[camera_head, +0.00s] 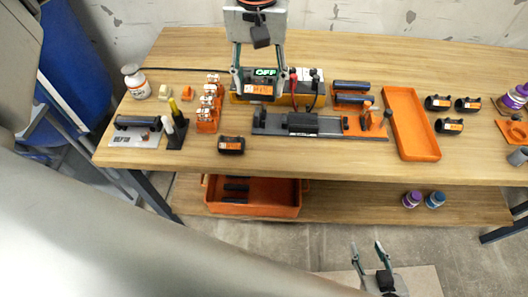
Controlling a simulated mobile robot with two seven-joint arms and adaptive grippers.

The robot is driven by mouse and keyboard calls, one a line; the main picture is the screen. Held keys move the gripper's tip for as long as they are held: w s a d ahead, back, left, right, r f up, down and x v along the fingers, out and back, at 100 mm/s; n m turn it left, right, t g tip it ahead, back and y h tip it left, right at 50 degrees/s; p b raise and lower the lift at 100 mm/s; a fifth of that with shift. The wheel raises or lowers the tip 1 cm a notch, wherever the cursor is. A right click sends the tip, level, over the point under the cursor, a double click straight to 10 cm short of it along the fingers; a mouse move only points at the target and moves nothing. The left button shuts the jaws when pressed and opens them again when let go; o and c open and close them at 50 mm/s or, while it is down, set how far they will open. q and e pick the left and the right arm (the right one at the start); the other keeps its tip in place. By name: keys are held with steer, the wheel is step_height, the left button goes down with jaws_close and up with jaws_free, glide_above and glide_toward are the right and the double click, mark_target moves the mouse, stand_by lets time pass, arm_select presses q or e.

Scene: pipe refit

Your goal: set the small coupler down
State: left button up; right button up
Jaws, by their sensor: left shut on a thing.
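My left gripper (258,88) reaches down at the back middle of the workbench. It is shut on a small black coupler (259,91) with an orange label, in front of the box with the lit "OFF" display (265,72). I cannot tell whether the coupler touches anything below it. Similar black couplers with orange labels lie on the bench: one (231,145) at the front left of the middle, and others (438,103) to the right. My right gripper (367,250) is low in front of the bench, open and empty.
A black-and-grey clamp rig (330,133) lies in front of the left gripper. An empty-looking orange tray (411,150) is right of it. An orange rack (207,124), a white bottle (135,80) and a pen holder (176,140) stand left. An orange bin (255,209) is on the lower shelf.

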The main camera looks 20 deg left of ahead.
arm_select(q)
steer(key=shift+d+r+n+b, duration=0.2)
steer(key=shift+d+n+b, duration=0.3)
steer(key=shift+d, duration=0.4)
steer(key=shift+d+f, duration=0.15)
steer(key=shift+f, duration=0.1)
step_height(320, 180, down, 15)
steer(key=shift+r+b, duration=0.1)
steer(key=shift+b, duration=0.55)
step_height(320, 180, down, 4)
steer(key=shift+f, duration=0.1)
arm_select(e)
step_height(320, 180, down, 3)
steer(key=shift+d+f, duration=0.1)
steer(key=shift+d, duration=0.05)
arm_select(q)
steer(key=o, duration=1.1)
steer(key=shift+f, duration=0.1)
arm_select(e)
steer(key=shift+s, duration=0.1)
